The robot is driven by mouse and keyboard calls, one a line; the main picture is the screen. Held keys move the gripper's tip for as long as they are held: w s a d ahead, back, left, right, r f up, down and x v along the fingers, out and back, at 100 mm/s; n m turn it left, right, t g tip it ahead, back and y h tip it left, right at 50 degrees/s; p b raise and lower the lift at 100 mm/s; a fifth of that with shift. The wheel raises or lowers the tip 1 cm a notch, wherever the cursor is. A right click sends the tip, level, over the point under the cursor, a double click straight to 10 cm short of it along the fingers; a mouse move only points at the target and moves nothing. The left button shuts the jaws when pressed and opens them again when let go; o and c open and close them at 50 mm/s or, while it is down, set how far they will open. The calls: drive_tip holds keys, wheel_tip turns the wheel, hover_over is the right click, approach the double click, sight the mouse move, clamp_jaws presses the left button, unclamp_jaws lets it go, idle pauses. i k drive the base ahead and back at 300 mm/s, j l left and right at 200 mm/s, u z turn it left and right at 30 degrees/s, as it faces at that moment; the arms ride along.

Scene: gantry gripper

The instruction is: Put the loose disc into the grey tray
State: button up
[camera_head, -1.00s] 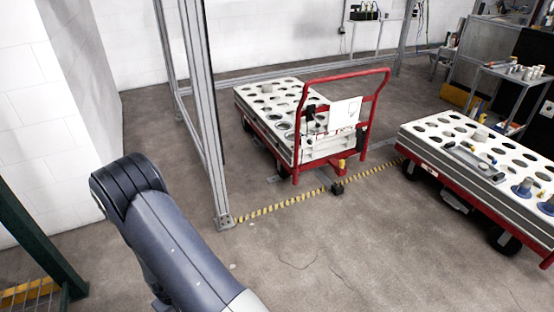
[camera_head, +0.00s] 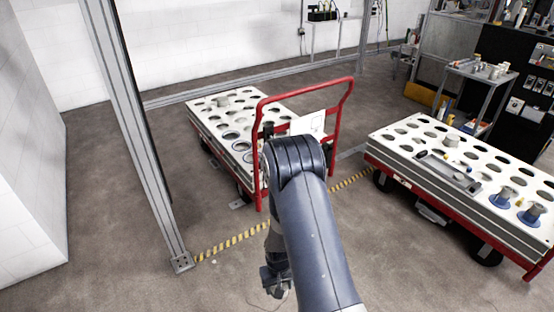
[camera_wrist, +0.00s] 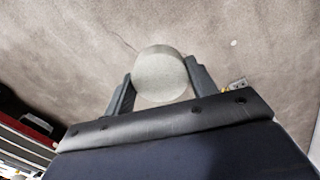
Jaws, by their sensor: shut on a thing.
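A pale, round disc (camera_wrist: 160,78) sits between the two grey fingers of my gripper (camera_wrist: 160,92) in the wrist view, and the gripper is shut on it. In the head view my gripper (camera_head: 275,280) hangs low over the floor, left of my forearm; the disc cannot be made out there. The grey tray (camera_head: 449,172), long and shallow, lies on the white holed top of the right cart (camera_head: 400,150), well right of my gripper. Small items seem to lie at the tray, too small to tell.
A second holed cart (camera_head: 205,125) with a red handle (camera_head: 348,100) stands behind my arm. Blue-based fittings (camera_head: 502,197) stand on the right cart's near end. A metal post (camera_head: 135,130) rises at left. A side table (camera_head: 485,75) stands behind. Floor between carts is mostly clear.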

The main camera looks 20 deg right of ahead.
sight(446, 172)
drive_tip(key=i+l+z, duration=0.15)
drive_tip(key=l+z, duration=0.25)
drive_tip(key=i+l+z, duration=0.1)
drive_tip(key=i+z, duration=0.25)
drive_tip(key=i+l+z, duration=0.1)
drive_tip(key=z, duration=0.3)
drive_tip(key=i+l+z, duration=0.2)
drive_tip(key=z, duration=0.15)
drive_tip(key=i+z, duration=0.15)
drive_tip(key=i, duration=1.15)
drive_tip(key=i+z, duration=0.15)
drive_tip(key=i, duration=1.15)
